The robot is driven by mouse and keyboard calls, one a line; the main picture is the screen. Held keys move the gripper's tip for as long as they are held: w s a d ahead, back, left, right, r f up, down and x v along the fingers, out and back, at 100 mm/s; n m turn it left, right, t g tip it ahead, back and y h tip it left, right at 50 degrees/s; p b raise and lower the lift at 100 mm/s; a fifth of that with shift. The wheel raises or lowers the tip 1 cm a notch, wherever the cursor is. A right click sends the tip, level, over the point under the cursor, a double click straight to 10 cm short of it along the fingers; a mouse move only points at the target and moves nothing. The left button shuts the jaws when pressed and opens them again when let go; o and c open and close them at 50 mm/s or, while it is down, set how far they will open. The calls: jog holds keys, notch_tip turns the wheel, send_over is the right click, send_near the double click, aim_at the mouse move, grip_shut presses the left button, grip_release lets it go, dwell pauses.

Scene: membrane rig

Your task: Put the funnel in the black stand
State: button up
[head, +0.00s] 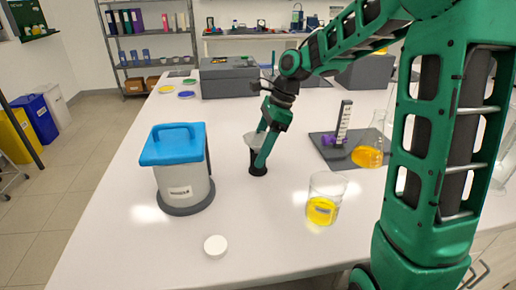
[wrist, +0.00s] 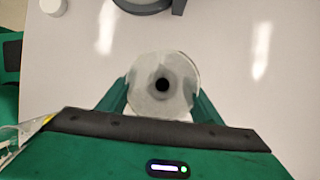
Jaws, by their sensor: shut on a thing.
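The funnel (head: 252,141) is a pale, translucent cone, held upright by my gripper (head: 262,152). In the wrist view the funnel (wrist: 146,98) shows from above as a round disc between the two green fingers (wrist: 160,102), with a dark round spot at its middle. The black stand (head: 258,170) is a small dark cup on the white table, directly below the funnel in the head view. A finger hides part of the funnel's lower end, so I cannot tell whether its stem is inside the stand.
A blue-lidded container (head: 184,185) stands left of the stand. A beaker of yellow liquid (head: 322,208) is at front right, and a white cap (head: 215,246) at the front. A flask of orange liquid (head: 368,155) stands farther right. Grey boxes (head: 229,78) are behind.

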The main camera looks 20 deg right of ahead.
jog(key=shift+f, duration=0.45)
jog(key=o, duration=1.1)
jog(key=shift+d+r, duration=0.1)
jog(key=v, duration=1)
jog(key=shift+r, duration=0.25)
